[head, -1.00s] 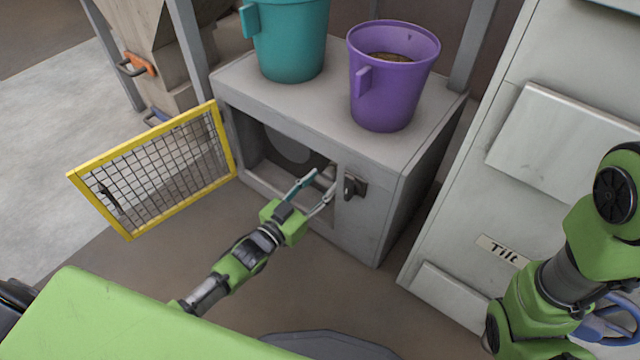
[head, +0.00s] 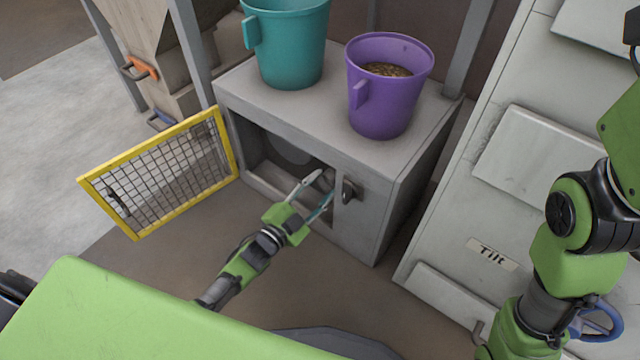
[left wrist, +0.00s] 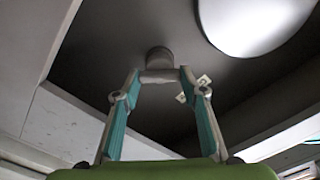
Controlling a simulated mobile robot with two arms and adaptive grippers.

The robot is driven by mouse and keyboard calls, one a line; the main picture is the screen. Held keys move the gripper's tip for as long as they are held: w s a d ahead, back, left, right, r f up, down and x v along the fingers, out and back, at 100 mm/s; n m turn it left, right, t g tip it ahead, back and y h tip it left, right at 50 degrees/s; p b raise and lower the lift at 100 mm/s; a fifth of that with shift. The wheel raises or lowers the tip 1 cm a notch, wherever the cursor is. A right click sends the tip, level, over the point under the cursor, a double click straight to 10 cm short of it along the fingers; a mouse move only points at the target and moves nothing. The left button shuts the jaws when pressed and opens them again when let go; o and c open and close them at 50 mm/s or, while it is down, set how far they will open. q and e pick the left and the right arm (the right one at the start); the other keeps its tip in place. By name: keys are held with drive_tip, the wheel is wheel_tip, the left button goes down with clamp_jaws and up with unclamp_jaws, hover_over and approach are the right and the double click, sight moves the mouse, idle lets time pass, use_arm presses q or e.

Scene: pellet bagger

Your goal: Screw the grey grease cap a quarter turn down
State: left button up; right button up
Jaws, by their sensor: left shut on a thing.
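The grey grease cap (left wrist: 159,58) shows in the left wrist view as a short round knob with a wider lower part, in the dark inside of the machine housing. My left gripper (left wrist: 160,77) is shut on it, with one teal-padded finger on each side. In the head view, my left gripper (head: 325,182) reaches into the open front of the grey housing (head: 370,235). The cap cannot be made out clearly there. My right arm stands at the right edge of the head view, and its gripper is out of the picture.
A yellow-framed mesh door (head: 160,215) stands open left of the opening. A black latch (head: 349,190) sits right of it. A teal bucket (head: 285,45) and a purple bucket (head: 383,100) stand on top.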

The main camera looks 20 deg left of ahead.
use_arm(q)
drive_tip(key=m, duration=0.4)
drive_tip(key=shift+d+f, duration=0.1)
drive_tip(key=m, duration=0.5)
drive_tip(key=shift+f, duration=0.1)
idle(0.3)
drive_tip(key=o, duration=1.1)
drive_tip(key=shift+o, duration=0.2)
drive_tip(key=shift+s, duration=0.1)
drive_tip(key=v, duration=1.2)
